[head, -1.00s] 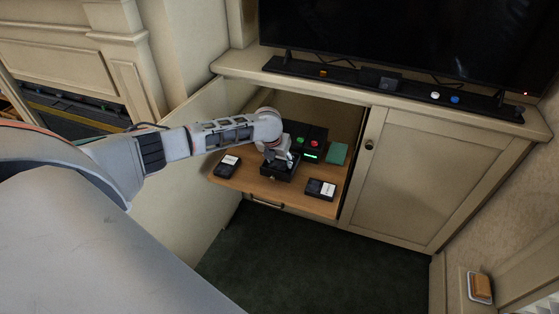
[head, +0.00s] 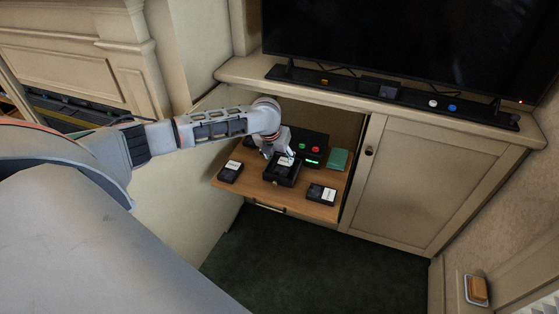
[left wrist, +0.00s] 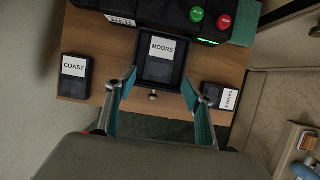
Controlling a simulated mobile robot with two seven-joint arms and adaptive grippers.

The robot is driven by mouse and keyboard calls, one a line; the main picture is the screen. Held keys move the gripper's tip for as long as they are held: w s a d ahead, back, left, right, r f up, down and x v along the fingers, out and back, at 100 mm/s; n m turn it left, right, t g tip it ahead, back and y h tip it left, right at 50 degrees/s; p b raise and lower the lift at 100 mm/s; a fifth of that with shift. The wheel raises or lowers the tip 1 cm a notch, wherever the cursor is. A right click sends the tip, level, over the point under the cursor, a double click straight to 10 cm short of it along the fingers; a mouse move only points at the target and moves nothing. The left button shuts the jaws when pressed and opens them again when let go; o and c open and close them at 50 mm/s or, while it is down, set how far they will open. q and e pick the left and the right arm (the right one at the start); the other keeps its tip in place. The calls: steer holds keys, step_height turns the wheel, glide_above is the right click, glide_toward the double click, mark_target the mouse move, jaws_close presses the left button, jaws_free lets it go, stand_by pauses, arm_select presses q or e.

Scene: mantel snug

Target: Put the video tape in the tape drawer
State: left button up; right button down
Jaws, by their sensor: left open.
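The video tape (left wrist: 161,50), black with a white label reading MOORS, lies flat inside the open black tape drawer (left wrist: 147,82), which has a small knob at its front. In the head view the tape (head: 286,161) also shows within the drawer (head: 281,181) in the middle of the wooden shelf. My left gripper (left wrist: 158,78) is open, its two teal-lined fingers either side of the drawer's near part, with nothing between them. In the head view the left gripper (head: 280,151) is just over the drawer's back left. My right gripper is not in view.
Behind the drawer stands a black player with a green button (left wrist: 196,14) and a red button (left wrist: 225,21). Tapes labelled COAST (left wrist: 75,76) and apparently CANALS (left wrist: 221,98) flank the drawer. A teal box (head: 338,159) sits at right. A cabinet door (head: 418,175) is beside the shelf.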

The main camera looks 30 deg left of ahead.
arm_select(q)
steer(key=s+d+f+n+t+h, duration=0.1)
steer(key=s+d+f+n+h, duration=0.25)
steer(key=s+d+n, duration=0.6)
steer(key=s+d+f+n+t+h, duration=0.15)
steer(key=s+d+f, duration=0.3)
steer(key=d, duration=1.05)
steer(key=s+a+f+n+t, duration=0.1)
steer(key=s+n+t, duration=0.1)
steer(key=s+n, duration=0.6)
steer(key=s+a+f+n+t+y, duration=0.1)
steer(key=s+n, duration=0.7)
steer(key=n, duration=0.2)
steer(key=shift+s+a+t+p, duration=0.15)
steer(key=shift+a+t+p, duration=0.2)
